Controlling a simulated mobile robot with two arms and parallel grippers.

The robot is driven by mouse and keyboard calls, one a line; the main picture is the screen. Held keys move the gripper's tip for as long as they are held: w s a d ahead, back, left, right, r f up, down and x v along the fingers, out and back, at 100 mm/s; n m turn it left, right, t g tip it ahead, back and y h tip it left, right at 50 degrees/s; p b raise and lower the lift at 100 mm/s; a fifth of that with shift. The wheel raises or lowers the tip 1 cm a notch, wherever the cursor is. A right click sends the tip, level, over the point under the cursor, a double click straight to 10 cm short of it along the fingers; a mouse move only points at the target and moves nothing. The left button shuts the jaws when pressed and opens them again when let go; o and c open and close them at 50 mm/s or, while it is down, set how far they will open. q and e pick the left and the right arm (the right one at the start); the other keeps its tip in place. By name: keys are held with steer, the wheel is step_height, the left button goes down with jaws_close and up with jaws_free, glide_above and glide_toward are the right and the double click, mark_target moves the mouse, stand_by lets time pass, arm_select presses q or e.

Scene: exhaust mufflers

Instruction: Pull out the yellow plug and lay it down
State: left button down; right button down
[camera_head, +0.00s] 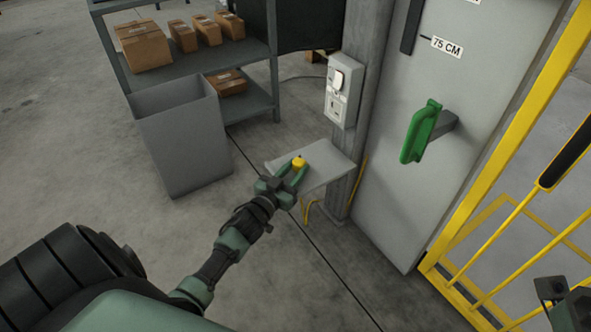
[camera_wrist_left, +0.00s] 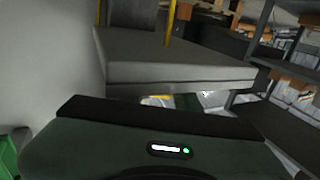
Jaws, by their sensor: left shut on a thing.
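The yellow plug (camera_head: 299,162) is between the fingers of my left gripper (camera_head: 294,172), which is shut on it. In the head view the plug overlaps the small grey ledge (camera_head: 337,160) at the post; whether it touches the ledge cannot be told. The wall socket box (camera_head: 342,92) is on the post above, apart from the plug. Yellow cord (camera_head: 307,213) hangs below the ledge.
A grey bin (camera_head: 182,140) and a shelf rack (camera_head: 190,65) with cardboard boxes stand at the left. A grey door with a green handle (camera_head: 421,131) is right of the post. A yellow railing (camera_head: 487,150) stands further right. The floor between bin and ledge is clear.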

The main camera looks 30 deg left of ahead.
arm_select(q)
steer(key=c, duration=0.9)
jaws_free()
steer(key=shift+c, duration=0.2)
steer(key=shift+s, duration=0.15)
